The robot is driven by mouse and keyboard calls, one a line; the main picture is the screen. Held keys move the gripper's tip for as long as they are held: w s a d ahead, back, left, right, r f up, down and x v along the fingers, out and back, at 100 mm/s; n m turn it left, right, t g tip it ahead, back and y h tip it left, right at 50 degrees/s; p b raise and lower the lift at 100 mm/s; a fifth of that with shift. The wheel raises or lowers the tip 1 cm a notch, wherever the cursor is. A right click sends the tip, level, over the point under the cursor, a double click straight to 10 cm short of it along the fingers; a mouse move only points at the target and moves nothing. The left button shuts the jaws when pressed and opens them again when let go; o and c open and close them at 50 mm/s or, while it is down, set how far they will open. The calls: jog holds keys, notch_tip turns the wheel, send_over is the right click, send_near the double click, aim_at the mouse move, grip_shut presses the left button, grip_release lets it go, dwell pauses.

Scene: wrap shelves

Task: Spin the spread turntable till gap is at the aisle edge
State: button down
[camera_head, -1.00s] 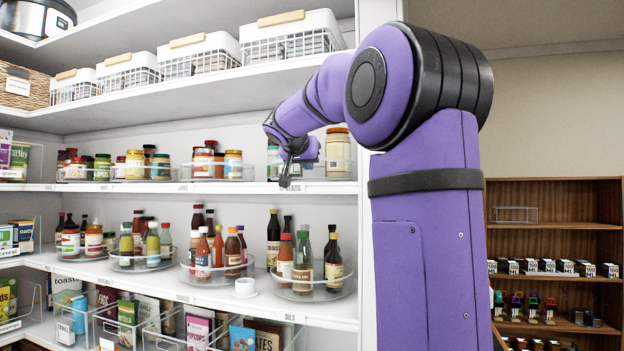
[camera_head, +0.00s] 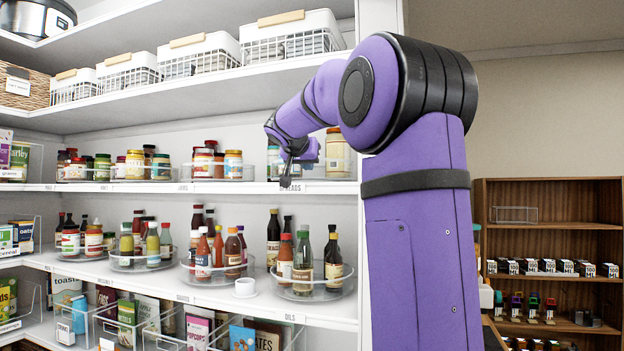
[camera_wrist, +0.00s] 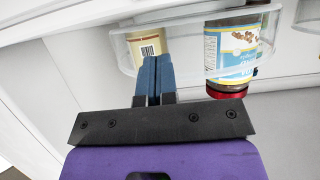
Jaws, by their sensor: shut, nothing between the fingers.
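The spread turntable, a clear-rimmed round tray (camera_head: 346,170), sits on the upper jar shelf above the SPREADS label, partly hidden behind my arm. A jar with an orange lid (camera_head: 336,152) stands on it. In the wrist view the clear rim (camera_wrist: 193,72) runs across the top, with a tan jar with a barcode (camera_wrist: 153,45) and a blue-labelled jar with a red lid (camera_wrist: 232,48) behind it. My gripper (camera_wrist: 153,68) is shut and empty, its blue fingertips overlapping the rim; I cannot tell whether they touch it. It also shows at the shelf's front edge (camera_head: 286,181). The gap is not clearly visible.
Other turntables of jars (camera_head: 218,178) stand left along the same shelf. White baskets (camera_head: 290,40) stand above. A white upright panel lies behind my arm.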

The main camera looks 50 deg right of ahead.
aim_at(285, 168)
jog(key=shift+w, duration=0.15)
jog(key=shift+w+a, duration=0.8)
jog(key=shift+w, duration=0.2)
jog(key=shift+w, duration=0.15)
jog(key=shift+w+a, duration=0.2)
jog(key=shift+w, duration=0.45)
jog(key=shift+w+a, duration=0.2)
jog(key=shift+w, duration=0.4)
jog(key=shift+w, duration=0.1)
jog(key=shift+w+a, duration=0.1)
jog(key=shift+w, duration=1.2)
jog(key=shift+a, duration=0.1)
